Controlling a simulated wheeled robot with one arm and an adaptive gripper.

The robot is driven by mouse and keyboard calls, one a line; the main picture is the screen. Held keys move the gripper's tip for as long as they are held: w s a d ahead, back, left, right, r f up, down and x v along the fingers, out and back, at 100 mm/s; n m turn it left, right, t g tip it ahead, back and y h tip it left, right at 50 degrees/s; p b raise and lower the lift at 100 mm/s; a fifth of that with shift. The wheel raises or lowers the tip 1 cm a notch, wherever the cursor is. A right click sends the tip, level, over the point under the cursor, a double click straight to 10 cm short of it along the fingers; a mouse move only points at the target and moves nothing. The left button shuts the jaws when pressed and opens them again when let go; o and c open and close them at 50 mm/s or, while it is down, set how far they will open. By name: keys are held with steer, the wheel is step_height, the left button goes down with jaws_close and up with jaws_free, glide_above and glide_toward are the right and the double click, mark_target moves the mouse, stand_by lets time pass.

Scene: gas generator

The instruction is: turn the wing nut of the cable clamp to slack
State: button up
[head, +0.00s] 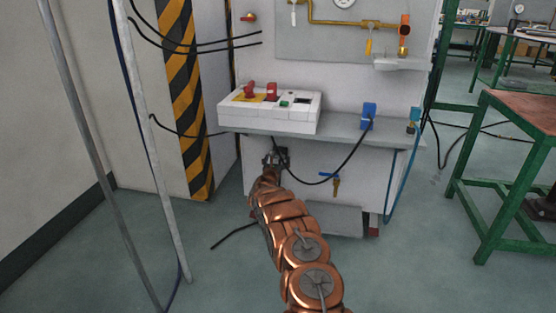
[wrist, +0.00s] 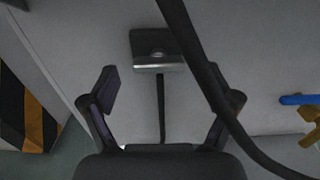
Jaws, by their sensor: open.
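The cable clamp (wrist: 158,66) shows in the wrist view as a small grey metal bracket on the light cabinet front, with a dark strip hanging below it. I cannot make out the wing nut's wings. My gripper (wrist: 166,92) is open, its two dark fingers apart on either side below the clamp, with nothing seen gripped. In the head view my gripper (head: 272,159) is at the cabinet front under the ledge. It hides most of the clamp there. A thick black cable (wrist: 205,80) passes just right of the clamp, in front of the right finger.
A blue-handled brass valve (head: 335,183) is on the cabinet front, right of my gripper. The white control box (head: 270,122) stands on the grey ledge (head: 365,132) above. A striped pillar (head: 188,110) is at left, a green-framed table (head: 500,150) at right.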

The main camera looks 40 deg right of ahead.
mark_target(279, 155)
steer(key=shift+w+d, duration=0.15)
steer(key=shift+w, duration=0.15)
steer(key=shift+b+x, duration=0.4)
steer(key=shift+x, duration=0.4)
steer(key=shift+d, duration=0.15)
steer(key=shift+r, duration=0.1)
steer(key=c, duration=1.1)
